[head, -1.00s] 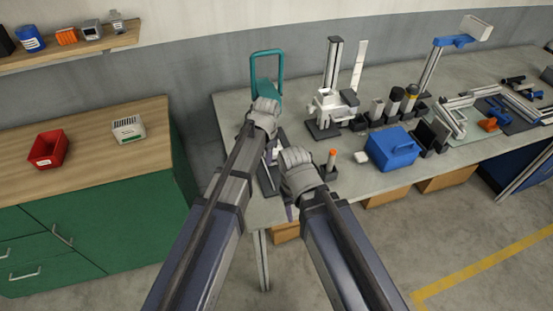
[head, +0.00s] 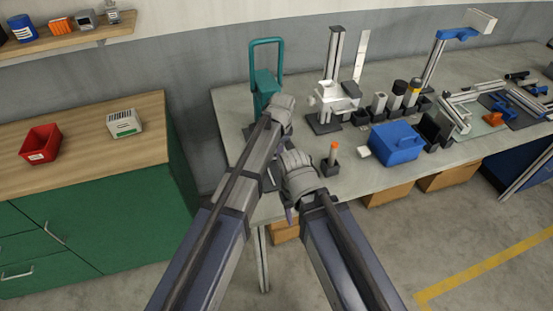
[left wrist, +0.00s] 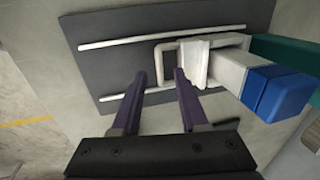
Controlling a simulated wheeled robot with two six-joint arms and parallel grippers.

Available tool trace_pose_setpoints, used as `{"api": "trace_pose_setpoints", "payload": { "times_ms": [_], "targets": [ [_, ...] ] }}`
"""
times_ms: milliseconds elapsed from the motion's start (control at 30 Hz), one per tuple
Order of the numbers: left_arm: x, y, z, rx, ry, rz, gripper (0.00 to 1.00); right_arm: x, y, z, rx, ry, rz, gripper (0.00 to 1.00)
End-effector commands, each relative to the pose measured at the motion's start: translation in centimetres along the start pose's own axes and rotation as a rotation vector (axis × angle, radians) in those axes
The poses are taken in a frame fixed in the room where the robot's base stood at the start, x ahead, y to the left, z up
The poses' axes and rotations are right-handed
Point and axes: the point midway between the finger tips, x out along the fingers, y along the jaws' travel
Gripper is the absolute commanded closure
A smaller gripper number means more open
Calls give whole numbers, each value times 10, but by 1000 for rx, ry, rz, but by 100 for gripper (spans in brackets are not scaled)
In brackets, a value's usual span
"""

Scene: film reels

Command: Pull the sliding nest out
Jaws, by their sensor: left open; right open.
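In the left wrist view, a white piece with a square loop handle (left wrist: 159,62), which looks like the sliding nest, is over a dark plate (left wrist: 115,65) with two white rails. It adjoins a white arm with a blue block (left wrist: 277,92). My left gripper (left wrist: 160,75) is open, its purple fingertips on either side of the loop's near bar in the picture; I cannot tell whether they touch it. In the head view, my left gripper (head: 280,108) is in front of the teal press (head: 266,88) and hides the nest. My right gripper (head: 290,205) is lower, open, near the table's front edge.
An orange-tipped holder (head: 332,165) stands just right of my right gripper. A white fixture (head: 335,97), several cylinders and a blue box (head: 395,145) stand farther right on the grey table (head: 385,180). A green cabinet (head: 100,220) is at the left.

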Motion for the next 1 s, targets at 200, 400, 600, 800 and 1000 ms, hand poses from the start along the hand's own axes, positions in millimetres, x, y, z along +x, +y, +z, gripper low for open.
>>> {"api": "trace_pose_setpoints", "payload": {
  "times_ms": [200,400,600,800,1000],
  "targets": [
    [28,0,0,-1,0,0,56,28,-3,-2,0,0,0,49],
    [30,0,0,-1,0,0,56,29,-3,-2,0,0,0,49],
    [29,0,0,-1,0,0,63,28,-3,-2,0,0,0,49],
    [29,0,0,-1,0,0,86,28,-3,-2,0,0,0,49],
    [29,0,0,-1,0,0,100,28,-3,-2,0,0,0,49]
  ]
}}
